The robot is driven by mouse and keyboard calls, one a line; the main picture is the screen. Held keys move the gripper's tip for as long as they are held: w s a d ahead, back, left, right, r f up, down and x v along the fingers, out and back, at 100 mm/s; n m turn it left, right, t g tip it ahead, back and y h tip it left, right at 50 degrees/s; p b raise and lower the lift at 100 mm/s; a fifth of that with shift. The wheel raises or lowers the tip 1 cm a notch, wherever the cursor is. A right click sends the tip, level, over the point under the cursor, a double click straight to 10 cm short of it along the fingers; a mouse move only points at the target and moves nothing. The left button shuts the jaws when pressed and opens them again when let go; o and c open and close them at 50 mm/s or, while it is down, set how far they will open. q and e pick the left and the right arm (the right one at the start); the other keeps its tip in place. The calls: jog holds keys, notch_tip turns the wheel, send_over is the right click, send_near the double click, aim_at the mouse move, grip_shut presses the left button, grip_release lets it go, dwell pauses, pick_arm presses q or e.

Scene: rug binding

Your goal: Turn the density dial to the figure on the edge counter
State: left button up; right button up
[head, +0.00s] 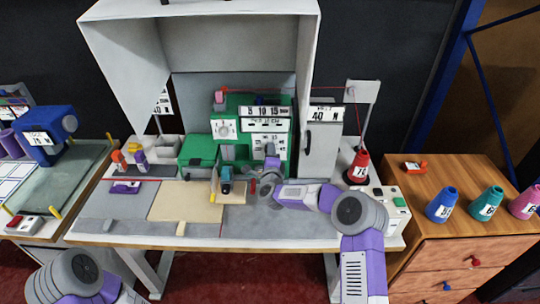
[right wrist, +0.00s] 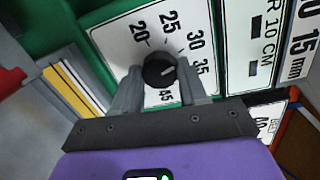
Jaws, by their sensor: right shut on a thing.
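The density dial is a black knob (right wrist: 156,71) on a white plate with figures including 20, 25, 30, 35 and 45. Its white mark points to the right, roughly at 35; I cannot tell exactly. My right gripper (right wrist: 160,80) is shut on the knob, one finger on each side. In the head view my right gripper (head: 271,150) covers the knob on the green machine (head: 237,103), below the printed plates. A blue box (head: 46,136) at the left bears a small number, perhaps 15; I cannot tell whether it is the edge counter. My left gripper is out of view.
Another white dial (head: 224,128) sits left on the machine. A wooden stand (head: 233,197) with a teal part stands before it. A red cone (head: 361,167) stands at the right. A wooden cabinet (head: 461,240) bears coloured cones. The table's front left is mostly clear.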

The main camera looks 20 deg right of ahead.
dwell(0.3)
jog(key=o, duration=1.1)
jog(key=shift+c, duration=0.2)
jog(key=shift+s, duration=0.1)
jog(key=v, duration=0.7)
jog(key=shift+s, duration=0.2)
